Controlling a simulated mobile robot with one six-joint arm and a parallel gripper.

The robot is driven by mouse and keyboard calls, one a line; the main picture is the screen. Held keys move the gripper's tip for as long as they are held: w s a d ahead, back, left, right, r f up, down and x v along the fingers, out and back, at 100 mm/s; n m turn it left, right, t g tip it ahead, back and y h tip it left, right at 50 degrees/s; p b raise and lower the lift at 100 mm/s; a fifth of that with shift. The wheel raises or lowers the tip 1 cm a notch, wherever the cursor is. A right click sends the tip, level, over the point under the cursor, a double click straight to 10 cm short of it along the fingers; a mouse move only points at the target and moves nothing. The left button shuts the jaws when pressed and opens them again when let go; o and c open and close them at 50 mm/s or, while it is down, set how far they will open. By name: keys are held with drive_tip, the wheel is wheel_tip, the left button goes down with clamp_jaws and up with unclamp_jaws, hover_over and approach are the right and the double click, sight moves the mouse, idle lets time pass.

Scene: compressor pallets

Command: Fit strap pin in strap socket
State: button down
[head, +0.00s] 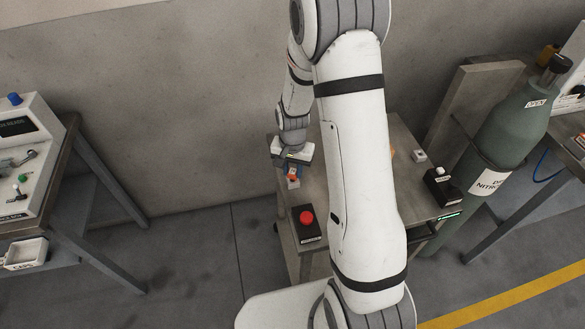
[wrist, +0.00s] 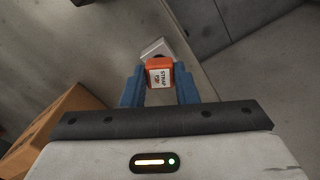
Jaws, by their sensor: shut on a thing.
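The strap pin (wrist: 160,73) is an orange block with a white label reading "STRAP" and a smaller second line. My gripper (wrist: 160,82) is shut on it between two blue fingers. A white block with a dark opening, likely the strap socket (wrist: 154,47), sits just beyond the pin in the wrist view. The pin partly covers it, and I cannot tell whether they touch. In the head view my gripper (head: 292,170) is low over the left edge of the metal bench, with the orange pin (head: 293,178) just above the white block (head: 293,185).
A red push button (head: 307,217) stands at the bench's front left. A small white block (head: 419,156) and a black box (head: 441,187) stand at the right. An orange-brown box (wrist: 45,125) is at lower left in the wrist view.

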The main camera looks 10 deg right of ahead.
sight(293, 172)
drive_tip(key=shift+f+b, duration=0.7)
drive_tip(key=shift+f, duration=0.2)
drive_tip(key=c, duration=1.1)
unclamp_jaws()
drive_tip(key=shift+o, duration=0.2)
drive_tip(key=shift+r, duration=3.9)
drive_tip(key=shift+r, duration=0.15)
drive_tip(key=s+r+n+t, duration=0.2)
drive_tip(key=s+r+n, duration=0.3)
drive_tip(key=s+r, duration=1.1)
drive_tip(key=s, duration=0.3)
drive_tip(key=shift+d+r+n+t, duration=0.3)
drive_tip(key=shift+r+n, duration=0.05)
drive_tip(key=shift+n, duration=0.05)
drive_tip(key=shift+s, duration=0.35)
drive_tip(key=shift+c, duration=0.2)
